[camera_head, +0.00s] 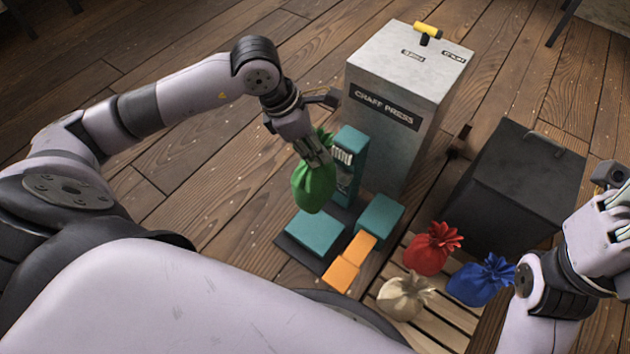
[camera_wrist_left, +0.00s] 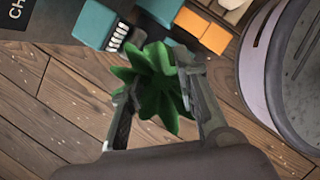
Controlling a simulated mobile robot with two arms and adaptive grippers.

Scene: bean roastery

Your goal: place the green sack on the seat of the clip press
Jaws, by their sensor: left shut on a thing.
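The green sack (camera_head: 314,187) hangs from my left gripper (camera_head: 318,150), which is shut on its gathered top. In the left wrist view, the sack's green ruffled top (camera_wrist_left: 155,85) sits between the two fingers of the left gripper (camera_wrist_left: 165,105). The sack is in front of the teal upright (camera_head: 347,165) of what looks like the clip press, above its low teal block (camera_head: 315,232). An orange part (camera_head: 350,262) and another teal block (camera_head: 380,219) are beside it. I cannot tell which part is the seat. My right gripper (camera_head: 612,222) is partly cut off at the right edge.
A grey box marked "CHAFF PRESS" (camera_head: 400,85) stands behind the teal upright. A dark bin (camera_head: 520,190) stands to its right. Red (camera_head: 432,250), blue (camera_head: 480,281) and cream (camera_head: 404,297) sacks rest on a slatted wooden pallet (camera_head: 450,318).

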